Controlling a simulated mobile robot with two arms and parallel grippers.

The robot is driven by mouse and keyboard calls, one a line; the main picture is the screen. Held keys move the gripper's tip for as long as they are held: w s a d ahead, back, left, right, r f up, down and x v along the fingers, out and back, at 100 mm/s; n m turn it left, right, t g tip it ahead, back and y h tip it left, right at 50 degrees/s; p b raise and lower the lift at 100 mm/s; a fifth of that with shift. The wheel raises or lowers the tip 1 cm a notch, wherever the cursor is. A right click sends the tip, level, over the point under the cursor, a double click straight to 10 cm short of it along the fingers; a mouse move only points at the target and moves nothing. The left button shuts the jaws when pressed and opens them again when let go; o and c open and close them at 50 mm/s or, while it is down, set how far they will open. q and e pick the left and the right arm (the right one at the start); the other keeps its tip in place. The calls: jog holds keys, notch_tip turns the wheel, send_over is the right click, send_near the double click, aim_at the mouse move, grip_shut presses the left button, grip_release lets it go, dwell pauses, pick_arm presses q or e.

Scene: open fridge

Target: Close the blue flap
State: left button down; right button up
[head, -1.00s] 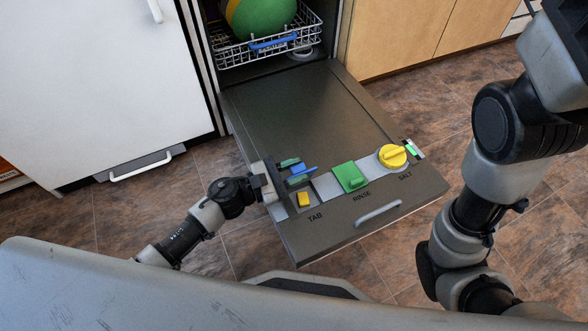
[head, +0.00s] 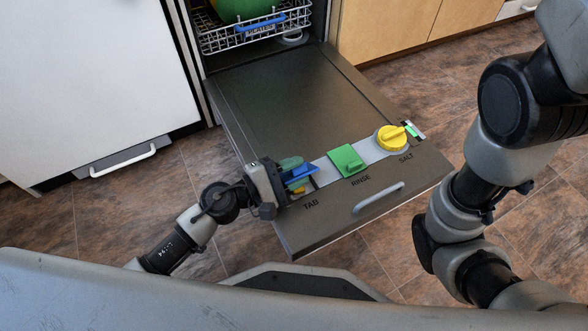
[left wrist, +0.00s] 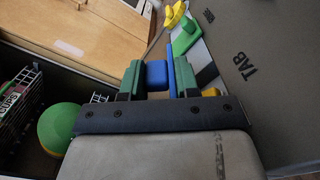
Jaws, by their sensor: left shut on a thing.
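The blue flap (head: 302,171) stands raised over the TAB compartment on the inner face of the open dishwasher door (head: 290,105). A yellow piece (head: 299,189) shows low beside it, in the compartment. My left gripper (head: 294,173) reaches in from the left with its green fingers on the flap. In the left wrist view the fingers (left wrist: 158,72) stand on either side of a blue block (left wrist: 156,75), part of the flap, and are shut on it. The fingers partly hide the flap and compartment. My right arm shows at the right, but its gripper is out of view.
A green RINSE cover (head: 346,160) and a yellow SALT knob (head: 391,138) sit to the right on the door. The door handle (head: 379,197) is near the front edge. A wire rack (head: 240,36) with a green round item stands inside behind.

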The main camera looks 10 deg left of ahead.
pick_arm(q)
jog(key=shift+w+a, duration=0.2)
jog(key=shift+w, duration=0.05)
jog(key=c, duration=1.2)
grip_release()
jog(key=shift+c, duration=0.2)
jog(key=o, duration=0.3)
jog(key=shift+s+d, duration=0.1)
jog(key=p+v, duration=0.1)
jog(key=v, duration=1)
jog(key=shift+d, duration=0.1)
jog(key=shift+c, duration=0.2)
